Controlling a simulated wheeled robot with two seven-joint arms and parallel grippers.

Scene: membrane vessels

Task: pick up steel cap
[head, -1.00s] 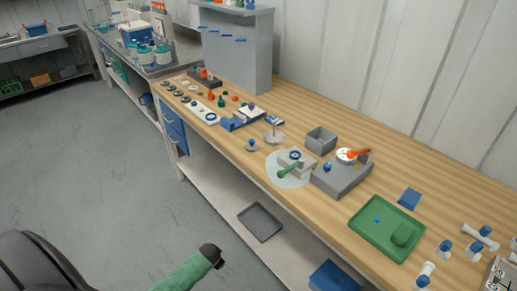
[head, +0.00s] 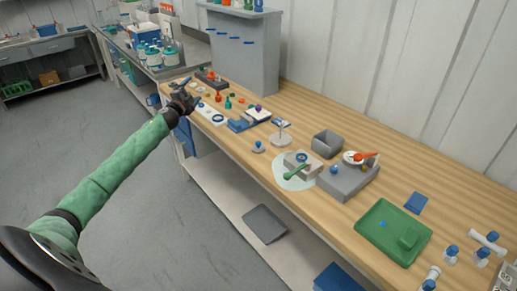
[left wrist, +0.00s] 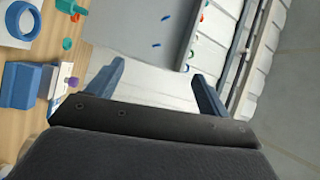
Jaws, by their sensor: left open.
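My left gripper (head: 186,92) reaches over the left end of the wooden bench, above small parts that it partly hides. It is open; in the left wrist view its two blue fingers (left wrist: 158,78) stand apart with nothing between them. I cannot pick out the steel cap with certainty. The small round parts at the bench's left end are mostly behind my gripper in the head view. A small grey piece with a blue knob (head: 258,147) stands near the front edge, apart from the gripper. My right gripper is not in view.
A white plate with a blue ring (head: 217,119) and a blue block (head: 240,125) lie close to the gripper. A grey panel stand (head: 243,55) rises behind. Farther right are a grey box (head: 326,143) and a green tray (head: 367,247). Open floor lies left of the bench.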

